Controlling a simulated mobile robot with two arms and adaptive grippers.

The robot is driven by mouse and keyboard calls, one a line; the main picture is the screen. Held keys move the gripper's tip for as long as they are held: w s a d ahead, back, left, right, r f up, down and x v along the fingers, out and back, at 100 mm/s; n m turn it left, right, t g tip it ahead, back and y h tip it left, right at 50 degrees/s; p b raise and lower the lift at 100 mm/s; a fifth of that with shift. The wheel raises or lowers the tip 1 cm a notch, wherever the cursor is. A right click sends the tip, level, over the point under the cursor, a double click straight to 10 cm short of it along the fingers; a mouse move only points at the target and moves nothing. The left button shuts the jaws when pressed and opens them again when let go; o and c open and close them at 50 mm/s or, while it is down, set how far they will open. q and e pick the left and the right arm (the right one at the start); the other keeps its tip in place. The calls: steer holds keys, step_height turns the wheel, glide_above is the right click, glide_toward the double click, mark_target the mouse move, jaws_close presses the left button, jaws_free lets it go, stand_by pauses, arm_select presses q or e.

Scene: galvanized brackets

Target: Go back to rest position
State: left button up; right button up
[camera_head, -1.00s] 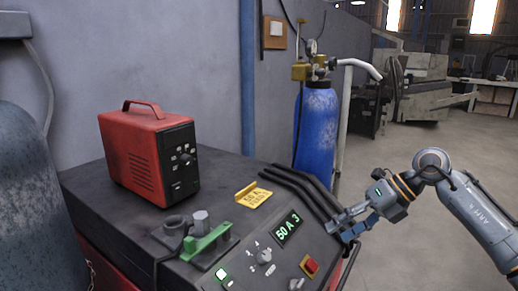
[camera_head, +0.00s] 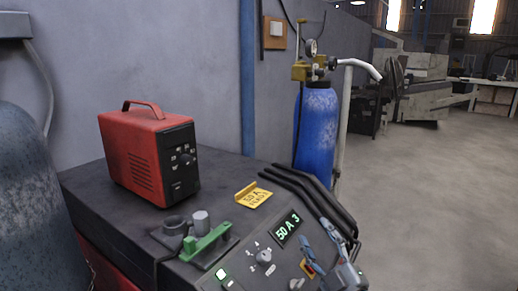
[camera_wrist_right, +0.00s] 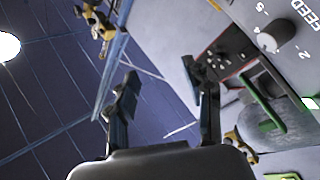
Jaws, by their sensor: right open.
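My right gripper (camera_head: 318,240) is low at the right in the head view, in front of the machine's control panel and partly covering the red switch (camera_head: 309,268). Its two fingers are apart with nothing between them. In the right wrist view the open gripper (camera_wrist_right: 160,88) shows its two dark fingers spread over empty space. I cannot tell its exact distance from the panel. My left gripper is in neither view.
The machine (camera_head: 110,190) carries a red power unit (camera_head: 146,155), a yellow tag (camera_head: 254,195), a green handle (camera_head: 206,244) and a lit display (camera_head: 288,229). A blue gas cylinder (camera_head: 316,130) stands behind it. The floor (camera_head: 440,200) at right is clear.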

steer(key=s+d+f+m+g+h, duration=0.4)
steer(key=s+f+m, duration=0.15)
steer(key=f, duration=0.45)
steer(key=s+d+f+m+g+h, duration=0.4)
steer(key=s+f, duration=0.3)
steer(key=f, duration=0.3)
steer(key=s+f+m+g+y, duration=0.1)
steer(key=s+f+g, duration=0.3)
steer(key=s, duration=0.5)
steer(key=s+f+m+g, duration=0.1)
steer(key=s+f+g, duration=0.35)
steer(key=s, duration=0.55)
step_height(320, 180, down, 26)
steer(key=s+g, duration=0.2)
steer(key=s+d+f, duration=0.2)
steer(key=s+f, duration=1.4)
steer(key=shift+s+d+f+g, duration=0.3)
steer(key=shift+g, duration=0.05)
steer(key=shift+n, duration=0.25)
